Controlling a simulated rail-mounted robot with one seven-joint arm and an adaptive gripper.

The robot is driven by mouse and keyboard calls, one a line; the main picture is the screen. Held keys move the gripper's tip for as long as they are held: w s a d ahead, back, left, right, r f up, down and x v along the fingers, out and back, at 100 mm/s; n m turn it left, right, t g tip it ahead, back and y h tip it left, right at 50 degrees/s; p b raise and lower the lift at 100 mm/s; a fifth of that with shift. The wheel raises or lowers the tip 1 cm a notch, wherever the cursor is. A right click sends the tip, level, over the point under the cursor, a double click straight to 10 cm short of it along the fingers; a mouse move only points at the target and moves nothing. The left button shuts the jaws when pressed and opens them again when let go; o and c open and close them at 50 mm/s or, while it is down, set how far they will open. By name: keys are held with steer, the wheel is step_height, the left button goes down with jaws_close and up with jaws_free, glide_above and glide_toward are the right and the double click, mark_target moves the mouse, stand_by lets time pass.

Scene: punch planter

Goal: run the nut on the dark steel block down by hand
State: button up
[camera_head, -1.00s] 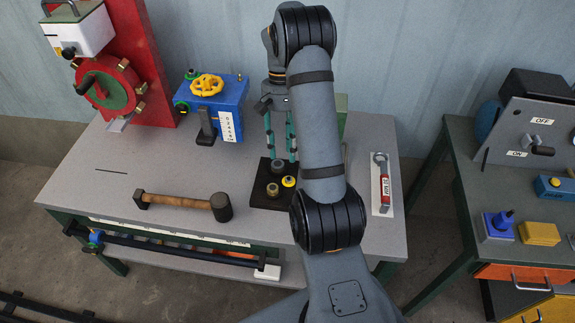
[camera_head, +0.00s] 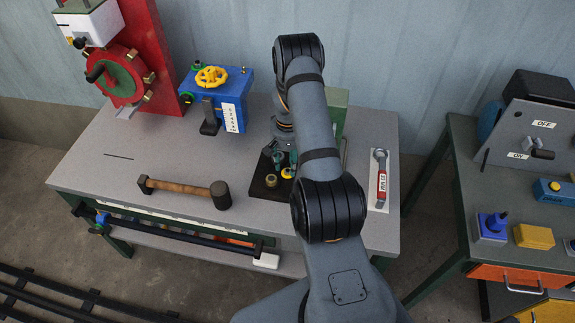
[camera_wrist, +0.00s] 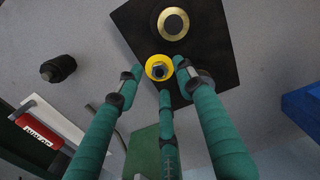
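The dark steel block (camera_head: 260,190) lies flat on the grey bench; it also shows in the wrist view (camera_wrist: 215,45). A hex nut (camera_wrist: 159,70) sits inside a round yellow collar (camera_wrist: 151,62) near the block's edge; the yellow part also shows in the head view (camera_head: 287,173). A brass ring with a dark centre (camera_wrist: 173,22) stands beside it on the block. My gripper (camera_wrist: 157,84) has three teal fingers spread around the nut and collar, with no clear contact. Something dark on the block is partly hidden behind the right finger.
A mallet (camera_head: 182,188) lies left of the block, and a red-handled wrench (camera_head: 381,180) lies on a white board to the right. A blue box with a yellow handwheel (camera_head: 212,78) and a red panel (camera_head: 150,60) stand behind. A green box (camera_head: 337,103) is near my arm.

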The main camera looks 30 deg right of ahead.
mark_target(288, 172)
steer(key=shift+f, duration=1.1)
steer(key=shift+c, duration=1.2)
jaws_close()
